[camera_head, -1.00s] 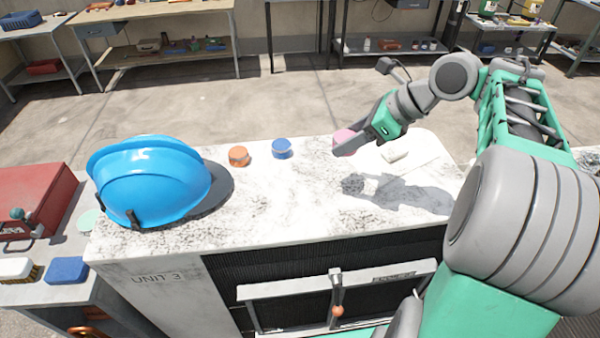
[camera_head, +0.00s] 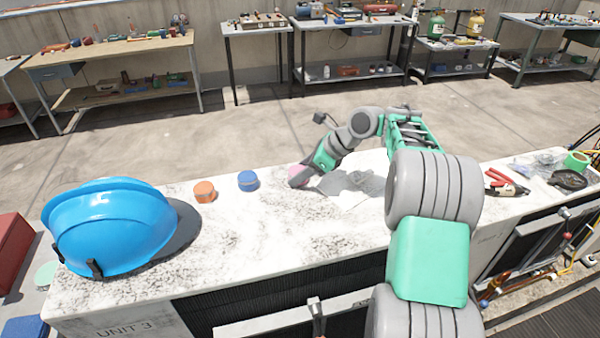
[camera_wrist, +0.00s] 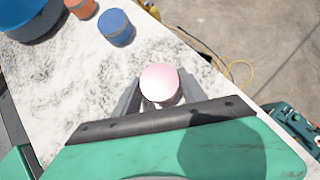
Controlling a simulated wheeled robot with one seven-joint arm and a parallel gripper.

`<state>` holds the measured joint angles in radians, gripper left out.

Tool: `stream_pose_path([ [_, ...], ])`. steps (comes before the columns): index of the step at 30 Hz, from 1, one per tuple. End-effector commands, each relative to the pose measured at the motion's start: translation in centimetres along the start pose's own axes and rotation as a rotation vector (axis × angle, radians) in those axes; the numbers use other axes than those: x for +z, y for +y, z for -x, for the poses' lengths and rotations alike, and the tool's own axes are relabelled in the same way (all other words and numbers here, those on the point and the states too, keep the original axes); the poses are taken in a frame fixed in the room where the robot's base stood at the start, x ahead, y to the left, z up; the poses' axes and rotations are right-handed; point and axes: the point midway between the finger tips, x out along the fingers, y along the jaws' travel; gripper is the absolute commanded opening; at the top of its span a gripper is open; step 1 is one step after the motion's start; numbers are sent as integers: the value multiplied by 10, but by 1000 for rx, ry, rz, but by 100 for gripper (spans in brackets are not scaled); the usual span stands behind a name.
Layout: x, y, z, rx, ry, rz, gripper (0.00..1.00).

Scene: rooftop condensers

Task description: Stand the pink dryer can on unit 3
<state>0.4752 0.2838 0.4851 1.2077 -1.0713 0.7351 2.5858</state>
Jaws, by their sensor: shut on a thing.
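The pink dryer can (camera_head: 298,172) is between the fingers of my gripper (camera_head: 300,180), over the white top of unit 3 (camera_head: 255,232). In the wrist view the pink can (camera_wrist: 160,83) shows its pale round end between my two fingers (camera_wrist: 154,98). My gripper is shut on it. The can is at or just above the top; I cannot tell whether it touches. An orange can (camera_head: 204,191) and a blue can (camera_head: 248,180) stand on unit 3 to its left. The front panel reads "UNIT 3".
A blue hard hat (camera_head: 108,228) sits at the left end of unit 3. The top between the hat and my gripper is clear toward the front. Another unit at right holds red-handled pliers (camera_head: 503,183) and a green roll (camera_head: 577,161). Workbenches stand along the back wall.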

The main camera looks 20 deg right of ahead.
Motion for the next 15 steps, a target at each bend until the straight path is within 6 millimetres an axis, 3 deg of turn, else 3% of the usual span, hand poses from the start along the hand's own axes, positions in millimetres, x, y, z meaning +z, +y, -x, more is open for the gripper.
stream_pose_path([
  [8, 0, 0, 0, -1, -1, 1, 7],
  [9, 0, 0, -1, -1, -1, 2, 50],
  [15, -1, 0, -1, -2, -1, 2, 66],
])
